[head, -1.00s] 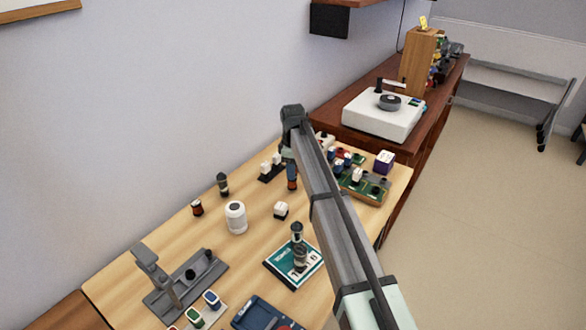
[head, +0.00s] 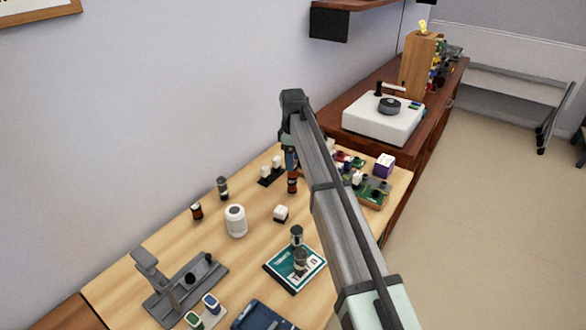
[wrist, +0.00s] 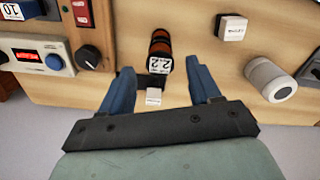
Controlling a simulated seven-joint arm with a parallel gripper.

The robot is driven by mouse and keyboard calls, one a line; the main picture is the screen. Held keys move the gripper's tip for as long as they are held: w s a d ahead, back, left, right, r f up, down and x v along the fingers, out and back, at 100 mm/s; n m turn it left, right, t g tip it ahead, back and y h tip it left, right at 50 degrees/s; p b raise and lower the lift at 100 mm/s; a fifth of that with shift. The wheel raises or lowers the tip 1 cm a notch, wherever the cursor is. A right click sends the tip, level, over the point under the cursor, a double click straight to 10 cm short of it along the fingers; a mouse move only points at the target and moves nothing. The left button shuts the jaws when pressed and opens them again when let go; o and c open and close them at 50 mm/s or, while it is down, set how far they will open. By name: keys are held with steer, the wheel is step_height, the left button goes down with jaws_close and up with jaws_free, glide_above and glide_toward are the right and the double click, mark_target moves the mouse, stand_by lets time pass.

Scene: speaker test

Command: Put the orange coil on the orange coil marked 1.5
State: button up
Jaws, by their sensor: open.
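An orange-and-black coil stack (head: 292,183) stands upright on the wooden table, just below my gripper (head: 291,166). In the wrist view, the stack (wrist: 160,44) shows two orange windings with black bands, one over the other. Its near white face reads 2.2. No 1.5 marking is readable on the lower part. My gripper (wrist: 160,70) is open, with its blue fingers on either side of the top of the stack and clear gaps. In the head view the fingers are small and partly hidden by my arm.
Beside the stack are a dark stand with white cubes (head: 270,170), a white cube (head: 280,213) and a white cylinder (head: 236,221). A small red-brown cylinder (head: 197,211) stands farther left. Circuit boards (head: 373,190) crowd the right. A grey stand (head: 160,290) is at front left.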

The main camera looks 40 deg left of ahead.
step_height(320, 180, up, 6)
stand_by(0.4)
